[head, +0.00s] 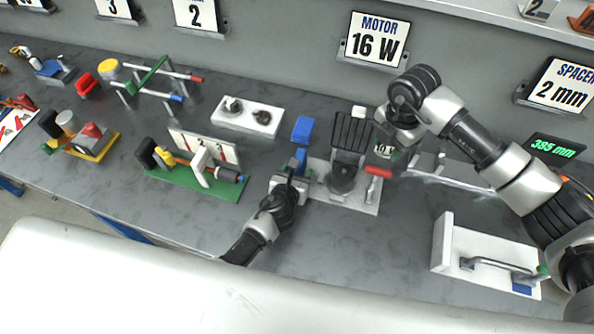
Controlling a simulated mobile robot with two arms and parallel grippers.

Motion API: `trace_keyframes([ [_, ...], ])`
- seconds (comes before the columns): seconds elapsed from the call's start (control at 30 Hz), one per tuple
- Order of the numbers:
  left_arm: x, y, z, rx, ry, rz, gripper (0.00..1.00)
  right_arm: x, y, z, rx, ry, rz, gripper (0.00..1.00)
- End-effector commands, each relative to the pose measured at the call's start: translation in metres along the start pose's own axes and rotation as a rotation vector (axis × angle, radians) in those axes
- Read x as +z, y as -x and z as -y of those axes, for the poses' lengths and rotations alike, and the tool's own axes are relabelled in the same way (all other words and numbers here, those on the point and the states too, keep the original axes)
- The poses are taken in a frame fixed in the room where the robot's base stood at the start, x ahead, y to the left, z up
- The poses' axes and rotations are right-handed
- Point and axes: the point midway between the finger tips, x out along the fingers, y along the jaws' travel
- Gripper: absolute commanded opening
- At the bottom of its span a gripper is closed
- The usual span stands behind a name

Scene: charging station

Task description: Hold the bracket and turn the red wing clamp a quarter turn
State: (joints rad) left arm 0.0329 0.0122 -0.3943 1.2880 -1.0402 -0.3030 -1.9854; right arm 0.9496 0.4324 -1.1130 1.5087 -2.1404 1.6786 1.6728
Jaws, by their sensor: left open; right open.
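A white plate (360,203) in the middle of the bench carries a dark ribbed upright block (351,131), a round dark part (342,178) and a red bar-shaped clamp handle (378,171). A blue piece (302,130), possibly the bracket, stands at the plate's left edge. My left gripper (291,174) is open at the lower end of the blue piece; I cannot tell whether it touches. My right gripper (388,148) is open, above and behind the red handle and apart from it. Its fingers are partly hidden by its own wrist.
A green fixture (200,187) with a numbered card stands to the left. A white block with dark knobs (247,117) is behind it. A white L-shaped fixture with a grey handle (490,262) is at right front. Signs line the back wall.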

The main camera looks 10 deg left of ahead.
Motion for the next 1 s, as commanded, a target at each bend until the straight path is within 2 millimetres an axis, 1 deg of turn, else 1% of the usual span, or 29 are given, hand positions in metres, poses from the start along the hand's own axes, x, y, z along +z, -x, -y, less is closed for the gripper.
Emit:
trace_keyframes([
  [0.13,0.0000,-0.0061,-0.0001,0.000,0.001,-0.001,0.60,0.0000,0.0000,0.0000,0.000,0.000,0.000,0.43],
  [0.4,0.0001,-0.0067,0.0001,-0.001,0.001,0.000,0.60,0.0000,0.0000,0.0000,0.000,0.000,0.000,0.43],
  [0.47,0.0001,-0.0066,0.0001,-0.001,0.001,0.000,0.50,0.0000,0.0000,0.0000,0.000,0.000,0.000,0.43],
  [0.7,0.0000,-0.0065,0.0000,-0.001,0.000,-0.001,0.14,0.0000,0.0000,0.0000,0.000,0.000,0.000,0.43],
  [0.8,0.0000,-0.0065,0.0001,-0.001,0.000,-0.001,0.00,0.0000,0.0000,0.0000,0.000,0.000,0.000,0.43],
  [0.87,-0.0001,-0.0065,0.0001,-0.001,0.000,-0.001,0.00,0.0000,0.0000,0.0000,0.000,0.000,0.000,0.50],
  [1.0,-0.0001,-0.0064,0.0000,-0.001,0.000,-0.001,0.00,0.0000,0.0000,0.0000,0.000,0.000,0.000,0.72],
])
